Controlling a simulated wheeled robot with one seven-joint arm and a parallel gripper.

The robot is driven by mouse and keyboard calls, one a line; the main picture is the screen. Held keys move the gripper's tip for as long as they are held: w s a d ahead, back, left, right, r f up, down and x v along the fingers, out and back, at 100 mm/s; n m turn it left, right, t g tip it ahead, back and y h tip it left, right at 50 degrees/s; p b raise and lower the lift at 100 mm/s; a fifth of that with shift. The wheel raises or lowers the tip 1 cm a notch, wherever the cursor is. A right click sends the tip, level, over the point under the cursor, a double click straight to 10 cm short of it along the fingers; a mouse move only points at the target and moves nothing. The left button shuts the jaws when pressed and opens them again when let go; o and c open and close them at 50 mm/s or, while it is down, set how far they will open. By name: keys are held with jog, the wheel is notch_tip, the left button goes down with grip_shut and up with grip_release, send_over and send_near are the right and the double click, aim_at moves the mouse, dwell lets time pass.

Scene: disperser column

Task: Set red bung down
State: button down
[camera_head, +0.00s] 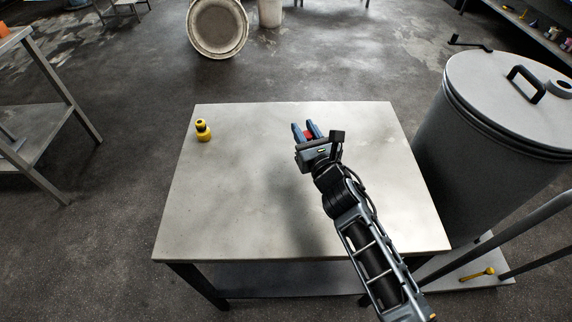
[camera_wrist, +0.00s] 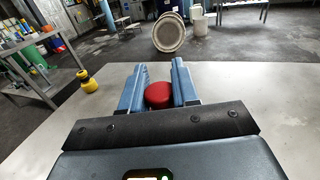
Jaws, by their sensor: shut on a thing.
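The red bung (camera_wrist: 158,95) is between the two blue fingers of my gripper (camera_wrist: 158,88) in the wrist view. My gripper is shut on it. In the head view the red bung (camera_head: 308,134) shows as a small red patch between the fingers of my gripper (camera_head: 308,130), over the back middle of the pale table (camera_head: 230,200). The bung's underside is hidden, so I cannot tell whether it touches the tabletop.
A yellow object (camera_head: 203,131) stands at the table's back left. A large grey lidded drum (camera_head: 490,150) stands close to the table's right edge. The left and front of the tabletop are clear. A metal rack (camera_head: 40,110) stands at the far left.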

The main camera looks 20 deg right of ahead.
jog(key=s+a+f+b, duration=0.1)
jog(key=a+f+b, duration=0.2)
jog(key=a+b, duration=0.2)
jog(key=shift+a+f+b, duration=0.15)
jog(key=shift+f+b, duration=0.05)
jog(key=shift+b, duration=0.6)
notch_tip(320, 180, down, 4)
jog(key=b, duration=0.3)
jog(key=shift+s+r, duration=0.1)
jog(key=shift+r, duration=0.05)
jog(key=shift+b, duration=0.3)
jog(key=shift+f, duration=0.25)
jog(key=c, duration=0.8)
grip_release()
jog(key=shift+r, duration=0.1)
jog(key=shift+c, duration=0.2)
